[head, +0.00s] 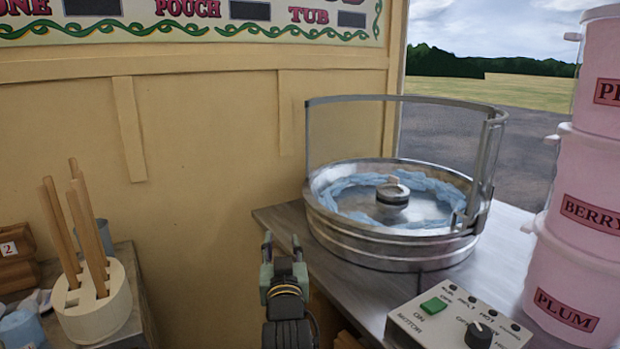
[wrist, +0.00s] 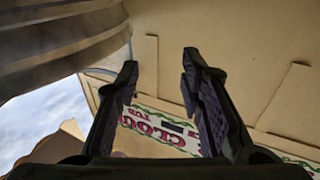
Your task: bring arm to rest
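My gripper (head: 281,245) is in the lower middle of the head view, in front of the left end of the grey counter. Its two fingers stand apart and point away from me. In the wrist view the gripper (wrist: 158,80) shows both fingers spread, with nothing between them but the cream wall and part of the sign behind. The gripper is empty and left of the candyfloss machine's metal bowl (head: 390,253).
The bowl holds blue floss around its hub, with a clear guard (head: 400,130) above. A control box (head: 455,318) sits on the counter (head: 505,240). Pink tubs (head: 575,275) are stacked at right. A round holder (head: 95,312) with wooden sticks stands at left.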

